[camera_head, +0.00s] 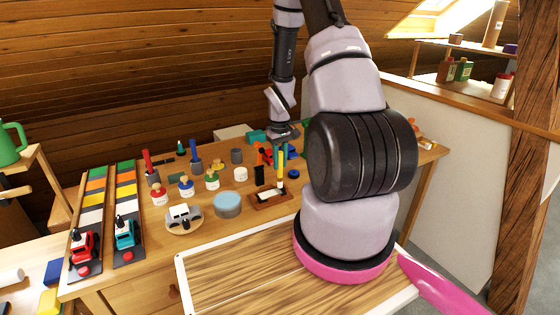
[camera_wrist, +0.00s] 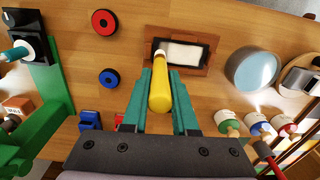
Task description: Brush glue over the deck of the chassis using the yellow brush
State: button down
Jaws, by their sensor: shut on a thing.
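The yellow brush (camera_wrist: 160,95) is held between the teal fingers of my gripper (camera_wrist: 163,76), which is shut on its handle. In the head view the brush (camera_head: 280,165) points down at the dark wooden tray (camera_head: 286,201) with a white inside. In the wrist view its far end overlaps the left part of this tray (camera_wrist: 212,56); I cannot tell if it touches. A whitish toy vehicle body (camera_head: 184,213) with dark wheels, perhaps the chassis, sits on a round wooden plate to the left of the tray. My gripper (camera_head: 283,150) is partly hidden in the head view.
A round tin with a pale blue top (camera_head: 228,204) stands between the tray and the vehicle. Several labelled paint jars (camera_head: 186,187) stand behind it. Red (camera_head: 83,247) and teal (camera_head: 125,233) toy vehicles stand on strips at left. A white-edged wooden board (camera_head: 240,275) is in front.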

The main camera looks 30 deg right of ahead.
jog(key=shift+f, duration=0.8)
jog(key=shift+a, duration=0.1)
jog(key=shift+a, duration=3.95)
jog(key=shift+d+r, duration=0.1)
jog(key=shift+d, duration=3.95)
jog(key=shift+a, duration=4.05)
jog(key=shift+d, duration=4.1)
